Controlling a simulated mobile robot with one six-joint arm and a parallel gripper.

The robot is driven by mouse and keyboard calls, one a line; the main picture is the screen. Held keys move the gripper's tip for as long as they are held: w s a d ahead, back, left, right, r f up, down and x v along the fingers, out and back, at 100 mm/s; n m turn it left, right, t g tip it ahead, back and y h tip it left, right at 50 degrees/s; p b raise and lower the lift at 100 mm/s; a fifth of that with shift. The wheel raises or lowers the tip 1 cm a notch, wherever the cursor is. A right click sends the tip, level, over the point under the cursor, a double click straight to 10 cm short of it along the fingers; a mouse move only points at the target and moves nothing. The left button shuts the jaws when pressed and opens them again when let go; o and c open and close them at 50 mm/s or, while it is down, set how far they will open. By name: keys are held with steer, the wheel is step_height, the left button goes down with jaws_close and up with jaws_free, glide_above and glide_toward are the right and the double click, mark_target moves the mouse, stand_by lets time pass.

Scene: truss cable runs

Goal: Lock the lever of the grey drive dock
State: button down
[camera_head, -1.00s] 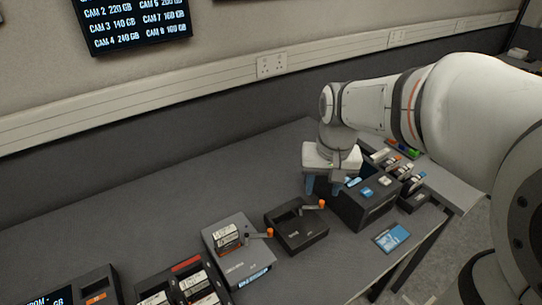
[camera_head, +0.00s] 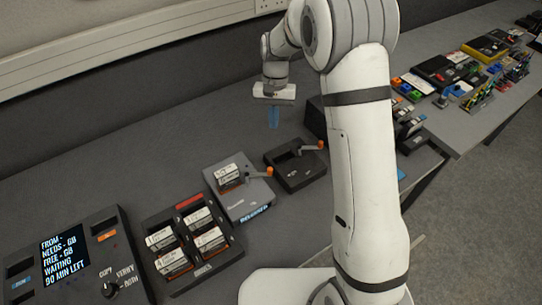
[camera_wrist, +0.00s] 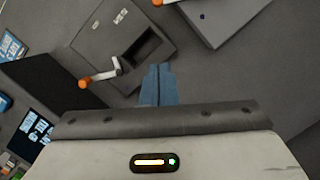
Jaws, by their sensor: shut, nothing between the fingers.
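The grey drive dock (camera_head: 253,204) stands on the table, left of a black dock (camera_head: 302,180). A labelled drive (camera_head: 229,174) sits in its slot. Its lever (camera_head: 258,173) has an orange knob and points right, toward the black dock. A lit blue label is on its front, too small to read surely. My gripper (camera_head: 273,122) is shut and empty, in the air behind the two docks. In the wrist view its blue fingers (camera_wrist: 158,75) are together, beside the black dock (camera_wrist: 120,30) with its empty slot and orange-knobbed lever (camera_wrist: 100,75). A grey block (camera_wrist: 225,15), perhaps the grey dock, is cut off at top right.
A tray of several drives (camera_head: 180,275) stands left of the grey dock, then a console with a screen (camera_head: 65,260). A black box (camera_head: 316,118) is right of my gripper, partly behind my arm.

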mark_target(257, 173)
stand_by(0.3)
steer(key=p+x, duration=0.2)
steer(key=x, duration=0.7)
steer(key=shift+s+f, duration=0.1)
steer(key=shift+f, duration=0.05)
steer(key=s, duration=0.1)
steer(key=s+p, duration=0.1)
steer(key=s, duration=0.2)
steer(key=shift+a+f+p, duration=0.3)
steer(key=shift+f+p, duration=0.05)
steer(key=shift+f, duration=0.05)
